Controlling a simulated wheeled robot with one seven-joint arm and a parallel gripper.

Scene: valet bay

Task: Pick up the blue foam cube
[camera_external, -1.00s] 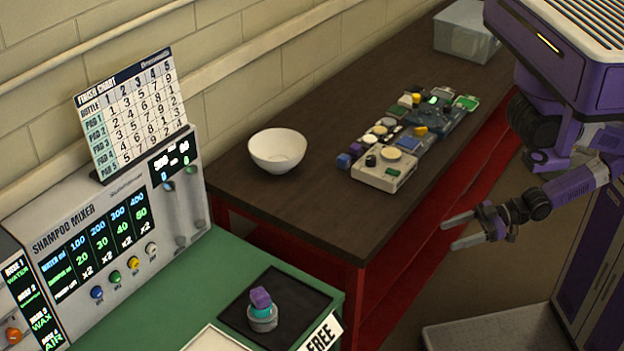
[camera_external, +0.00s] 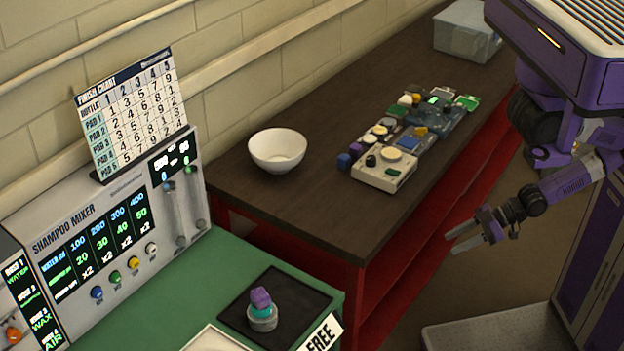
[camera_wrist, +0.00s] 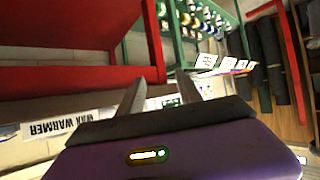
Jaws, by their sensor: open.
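A small dark blue cube (camera_external: 344,161) sits on the dark brown table (camera_external: 300,215), at the left end of a row of small gadgets. Another small blue-purple block (camera_external: 356,149) is just behind it; I cannot tell which of them is foam. My gripper (camera_external: 449,243) is open and empty, right of the table's red front side and apart from the cube. In the wrist view the two fingers of my gripper (camera_wrist: 161,78) stand apart with nothing between them. No blue cube can be made out there.
A white device (camera_external: 378,180) with knobs stands right beside the cube, with several more gadgets behind. A white bowl (camera_external: 277,158) stands left on the table and a clear bin (camera_external: 466,42) at the far end. A purple block (camera_external: 260,298) rests on a round stand on a black mat.

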